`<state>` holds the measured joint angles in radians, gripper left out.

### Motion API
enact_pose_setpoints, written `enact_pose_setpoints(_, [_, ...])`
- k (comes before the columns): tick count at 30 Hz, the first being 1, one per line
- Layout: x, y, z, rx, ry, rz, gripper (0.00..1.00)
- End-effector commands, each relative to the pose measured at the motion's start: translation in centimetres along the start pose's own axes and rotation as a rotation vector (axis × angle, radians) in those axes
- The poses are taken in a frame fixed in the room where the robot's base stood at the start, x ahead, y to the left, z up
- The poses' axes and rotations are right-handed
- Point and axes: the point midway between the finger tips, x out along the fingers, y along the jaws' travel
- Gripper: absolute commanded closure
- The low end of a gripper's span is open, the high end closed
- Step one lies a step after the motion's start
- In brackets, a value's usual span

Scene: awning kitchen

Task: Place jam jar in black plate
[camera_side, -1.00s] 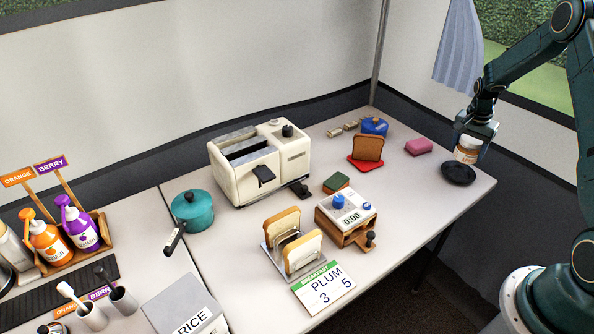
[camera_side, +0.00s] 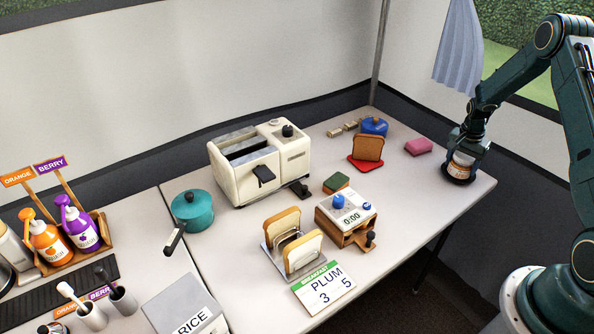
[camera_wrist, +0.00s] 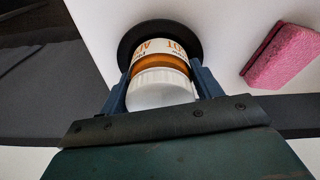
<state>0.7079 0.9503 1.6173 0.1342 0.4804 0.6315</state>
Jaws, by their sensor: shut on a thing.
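The jam jar (camera_side: 460,164) is orange with a white label and a white lid. It stands upright at the black plate (camera_side: 458,179), near the right end of the table. My gripper (camera_side: 466,152) comes down over the jar from above and is shut on it. In the wrist view the jar's white lid (camera_wrist: 160,88) sits between the two blue fingers, with the round black plate (camera_wrist: 192,38) around and behind the jar's base. The jar's underside is hidden, so I cannot tell for sure whether it touches the plate.
A pink sponge (camera_side: 418,146) lies left of the plate, and it also shows in the wrist view (camera_wrist: 284,56). A bread slice (camera_side: 368,147) stands on a red base, with a blue pot (camera_side: 374,126) behind. A cream toaster (camera_side: 258,164) stands further left. The table edge is close to the plate.

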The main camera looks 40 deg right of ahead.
Motion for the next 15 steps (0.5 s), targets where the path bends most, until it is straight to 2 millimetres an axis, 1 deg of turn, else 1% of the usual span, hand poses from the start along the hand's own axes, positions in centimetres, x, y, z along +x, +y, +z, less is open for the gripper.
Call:
enact_pose_setpoints(9, [0.22, -0.04, -0.02, 0.0, 0.001, -0.001, 0.71])
enact_pose_setpoints(10, [0.22, -0.02, 0.01, 0.0, 0.001, 0.0, 0.3])
enact_pose_setpoints(12, [0.21, -0.02, 0.01, 0.0, 0.001, 0.0, 0.16])
enact_pose_setpoints(13, [0.21, -0.02, 0.02, 0.0, 0.001, 0.0, 0.14])
enact_pose_setpoints(15, [0.21, -0.02, 0.02, 0.0, 0.0, 0.0, 0.14])
